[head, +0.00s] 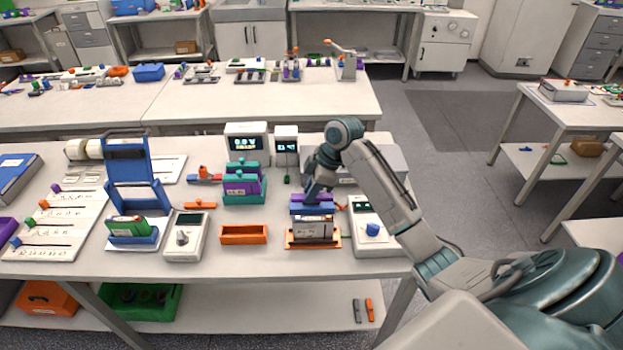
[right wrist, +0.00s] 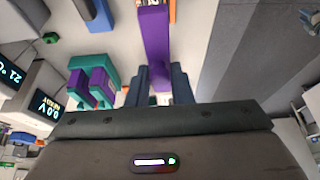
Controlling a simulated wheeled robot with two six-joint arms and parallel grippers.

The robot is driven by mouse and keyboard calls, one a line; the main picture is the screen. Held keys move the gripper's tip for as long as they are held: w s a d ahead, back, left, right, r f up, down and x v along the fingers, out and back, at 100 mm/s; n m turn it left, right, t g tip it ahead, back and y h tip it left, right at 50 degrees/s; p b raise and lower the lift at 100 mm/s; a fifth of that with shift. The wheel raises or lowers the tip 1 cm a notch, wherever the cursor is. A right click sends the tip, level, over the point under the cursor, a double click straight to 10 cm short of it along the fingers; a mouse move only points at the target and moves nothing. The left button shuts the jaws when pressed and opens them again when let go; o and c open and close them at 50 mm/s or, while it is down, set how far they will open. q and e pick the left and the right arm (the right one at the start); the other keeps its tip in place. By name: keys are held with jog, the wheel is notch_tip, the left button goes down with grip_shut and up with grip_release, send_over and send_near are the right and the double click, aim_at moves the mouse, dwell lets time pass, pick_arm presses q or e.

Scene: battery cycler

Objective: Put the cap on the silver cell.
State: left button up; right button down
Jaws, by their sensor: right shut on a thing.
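My right gripper (head: 314,190) reaches down over the silver cell from the back right. It is shut on a purple bar-shaped piece, seemingly the cap (head: 299,199); in the right wrist view this purple piece (right wrist: 153,38) runs up from between the dark fingers (right wrist: 159,84). The silver cell (head: 313,231) stands upright on an orange-brown base (head: 290,243) on the bench. A blue bar (head: 312,210) shows between the purple piece and the cell. I cannot tell whether the purple piece touches what is below it. My left gripper is not in view.
An empty orange tray (head: 243,240) lies left of the cell, and a pale box with a blue knob (head: 372,230) stands close on its right. A teal and purple rack (head: 242,184) and two small displays (head: 247,141) stand behind. A blue stand (head: 129,180) is farther left.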

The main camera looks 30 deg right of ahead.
jog(key=shift+d, duration=0.25)
jog(key=shift+f, duration=0.65)
notch_tip(320, 180, down, 3)
jog(key=shift+f, duration=0.2)
jog(key=shift+f+b, duration=0.55)
jog(key=shift+f, duration=0.5)
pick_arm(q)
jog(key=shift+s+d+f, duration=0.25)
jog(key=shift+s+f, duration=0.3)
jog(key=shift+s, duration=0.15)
pick_arm(e)
jog(key=shift+f, duration=0.1)
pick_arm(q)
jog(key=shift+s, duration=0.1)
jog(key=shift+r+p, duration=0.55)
pick_arm(e)
jog(key=shift+f, duration=0.5)
dwell(0.4)
